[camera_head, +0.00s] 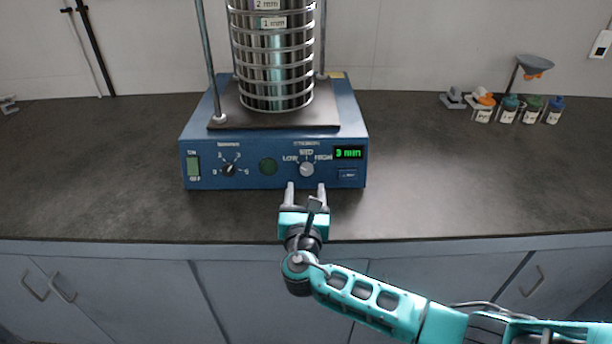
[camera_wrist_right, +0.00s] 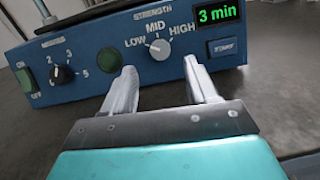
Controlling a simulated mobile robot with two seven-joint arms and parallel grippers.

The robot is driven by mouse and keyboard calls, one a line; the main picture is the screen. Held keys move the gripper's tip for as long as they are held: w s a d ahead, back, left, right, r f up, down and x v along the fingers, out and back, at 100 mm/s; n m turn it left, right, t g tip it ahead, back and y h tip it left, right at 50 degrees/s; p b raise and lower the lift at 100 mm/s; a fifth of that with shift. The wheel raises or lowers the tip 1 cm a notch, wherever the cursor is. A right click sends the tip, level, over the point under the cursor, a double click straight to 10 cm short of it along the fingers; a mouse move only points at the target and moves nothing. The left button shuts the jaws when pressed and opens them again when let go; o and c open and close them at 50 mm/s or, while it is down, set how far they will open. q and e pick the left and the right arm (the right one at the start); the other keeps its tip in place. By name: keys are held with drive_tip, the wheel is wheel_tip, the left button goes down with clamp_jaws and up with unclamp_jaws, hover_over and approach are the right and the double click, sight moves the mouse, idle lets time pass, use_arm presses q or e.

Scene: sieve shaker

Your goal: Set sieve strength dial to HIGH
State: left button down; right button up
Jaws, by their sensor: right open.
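The blue sieve shaker (camera_head: 220,187) stands on the counter with its front panel facing me. The strength dial (camera_head: 307,169) is a light grey knob at the right of the panel, with LOW, MID and HIGH printed around it. In the right wrist view the dial (camera_wrist_right: 157,49) appears to point up toward MID. My right gripper (camera_head: 306,189) is open and empty, just in front of the panel. In the right wrist view its two fingers (camera_wrist_right: 160,76) reach toward the dial, one on each side and apart from it. My left gripper is not in view.
A black numbered dial (camera_head: 229,170), a power switch (camera_head: 193,167) and a green display (camera_head: 348,153) reading 3 min share the panel. A metal sieve stack (camera_head: 272,72) stands on top between two rods. Small bottles (camera_head: 532,110) stand at the back right. The counter (camera_head: 450,190) is clear on both sides.

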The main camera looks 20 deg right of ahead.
sight(307, 171)
drive_tip(key=x, duration=0.6)
drive_tip(key=shift+w+d+b, duration=0.15)
drive_tip(key=shift+w+b, duration=0.15)
drive_tip(key=shift+b, duration=0.1)
drive_tip(key=c, duration=1)
